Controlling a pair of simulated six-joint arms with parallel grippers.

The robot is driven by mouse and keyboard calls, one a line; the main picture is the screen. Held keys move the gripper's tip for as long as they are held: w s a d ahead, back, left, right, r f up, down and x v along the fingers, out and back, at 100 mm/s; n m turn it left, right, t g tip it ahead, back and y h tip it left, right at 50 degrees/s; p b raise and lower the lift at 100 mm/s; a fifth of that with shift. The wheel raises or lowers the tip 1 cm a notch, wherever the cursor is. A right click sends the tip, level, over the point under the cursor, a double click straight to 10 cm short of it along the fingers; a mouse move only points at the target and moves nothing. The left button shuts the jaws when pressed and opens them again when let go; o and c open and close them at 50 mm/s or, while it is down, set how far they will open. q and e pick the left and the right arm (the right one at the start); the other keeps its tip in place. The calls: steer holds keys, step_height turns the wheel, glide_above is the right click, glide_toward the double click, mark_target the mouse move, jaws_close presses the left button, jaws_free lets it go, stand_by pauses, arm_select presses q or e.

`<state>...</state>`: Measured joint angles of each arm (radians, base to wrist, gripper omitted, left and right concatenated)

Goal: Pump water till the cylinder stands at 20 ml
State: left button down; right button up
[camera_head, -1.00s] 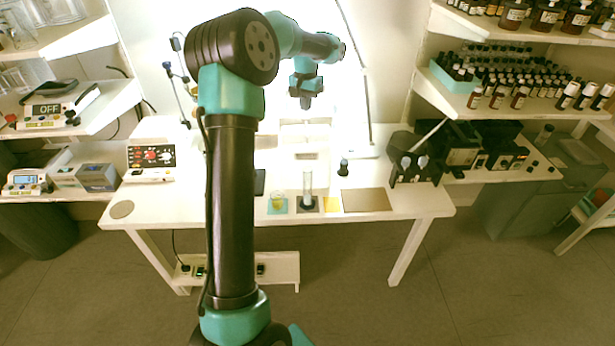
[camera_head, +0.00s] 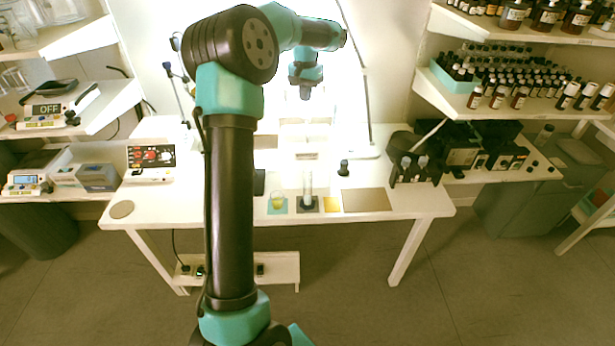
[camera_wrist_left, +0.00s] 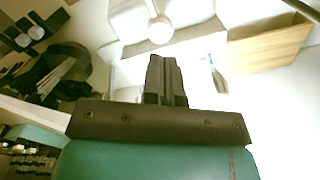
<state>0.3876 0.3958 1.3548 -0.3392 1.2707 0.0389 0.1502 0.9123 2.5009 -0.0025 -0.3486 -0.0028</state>
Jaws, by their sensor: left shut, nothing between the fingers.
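The clear, narrow cylinder (camera_head: 308,188) stands upright on a dark square mat (camera_head: 314,209) near the table's front edge. Its water level is too small to read. A small beaker with yellowish contents (camera_head: 278,201) stands to its left on a teal mat (camera_head: 270,210). My left gripper (camera_head: 305,95) hangs above the back of the table, well away from the cylinder. In the left wrist view its fingers (camera_wrist_left: 167,62) are shut together with nothing between them. My right gripper is not in view. I cannot tell which thing is the pump.
A yellow square (camera_head: 332,204) and a tan plate (camera_head: 366,200) lie right of the cylinder. A dark holder (camera_head: 412,165) stands at the right end. Shelves of bottles (camera_head: 520,75) line the right.

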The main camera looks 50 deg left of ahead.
arm_select(q)
steer(key=shift+r, duration=1.4)
steer(key=shift+m+t+y, duration=0.3)
steer(key=shift+m+t, duration=0.2)
steer(key=shift+t, duration=0.4)
steer(key=w+d+f, duration=0.1)
steer(key=f, duration=0.1)
steer(key=w+d+f, duration=0.1)
steer(key=f, duration=0.1)
steer(key=w+d+f, duration=0.2)
steer(key=shift+f, duration=0.3)
steer(key=s+d+f+m+t+h, duration=0.1)
steer(key=s+d+f+h, duration=0.1)
steer(key=d+f, duration=1)
steer(key=s+d+f+m+h, duration=0.1)
steer(key=d+f, duration=1)
steer(key=f, duration=0.4)
steer(key=s+d+f, duration=0.4)
steer(key=s, duration=0.2)
steer(key=s+d+f+g+h, duration=0.1)
steer(key=s+d+f, duration=0.3)
steer(key=s, duration=0.3)
steer(key=s+d+f+g, duration=0.1)
steer(key=s+d+f, duration=0.3)
steer(key=s, duration=0.3)
steer(key=shift+d+n, duration=0.3)
steer(key=shift+n, duration=0.1)
